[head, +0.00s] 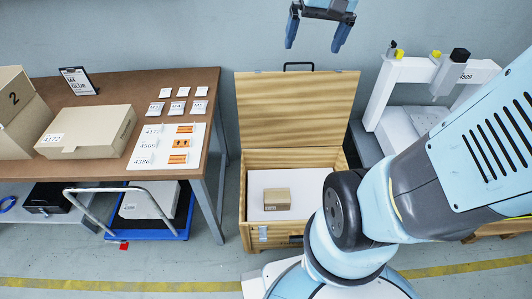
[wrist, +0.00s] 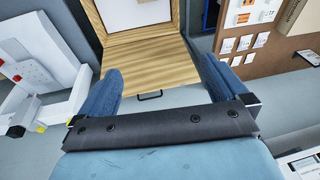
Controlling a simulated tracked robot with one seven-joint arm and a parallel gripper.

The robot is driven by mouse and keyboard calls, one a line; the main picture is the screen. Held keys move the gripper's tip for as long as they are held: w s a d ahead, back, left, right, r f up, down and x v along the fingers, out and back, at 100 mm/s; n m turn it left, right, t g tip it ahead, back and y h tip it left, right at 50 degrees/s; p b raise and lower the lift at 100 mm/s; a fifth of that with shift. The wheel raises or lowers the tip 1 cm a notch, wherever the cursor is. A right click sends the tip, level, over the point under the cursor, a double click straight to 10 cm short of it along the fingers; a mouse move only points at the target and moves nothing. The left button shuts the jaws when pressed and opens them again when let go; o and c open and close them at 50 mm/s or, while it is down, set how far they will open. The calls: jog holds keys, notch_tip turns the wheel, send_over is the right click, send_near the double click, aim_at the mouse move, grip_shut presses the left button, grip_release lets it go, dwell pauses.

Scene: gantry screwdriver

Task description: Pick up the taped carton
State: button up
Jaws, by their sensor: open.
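A small brown carton (head: 277,199) sits on the pale floor inside an open wooden crate (head: 247,160). It has printed marks, and a lighter line that may be tape runs across it. My gripper (head: 316,40) is open and empty, high at the top of the head view, above and behind the crate. In the wrist view my gripper (wrist: 160,66) has its two blue fingers wide apart, with the raised crate lid (wrist: 148,62) beyond them. The carton cannot be made out in the wrist view.
A cart (head: 165,236) stands below. The crate lid (head: 295,105) stands open. A white gantry (head: 420,72) is at right.

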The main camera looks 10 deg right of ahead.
jog(key=w+d+f+m+g+y, duration=0.3)
jog(key=w+f, duration=0.6)
jog(key=f, duration=0.2)
jog(key=w+d+f+m+g+y, duration=0.2)
jog(key=w+d+f+g+y, duration=0.15)
jog(key=w+f, duration=0.7)
jog(key=m+t+y, duration=0.7)
jog(key=m+y, duration=0.3)
jog(key=m, duration=0.3)
send_near(280, 195)
jog(key=shift+a+f, duration=0.25)
jog(key=shift+a, duration=0.9)
jog(key=shift+w+a, duration=0.25)
jog(key=shift+a, duration=1)
jog(key=shift+w+a, duration=0.25)
jog(key=shift+a, duration=1)
jog(key=shift+w+a, duration=0.2)
jog(key=shift+a, duration=1)
jog(key=shift+c, duration=0.5)
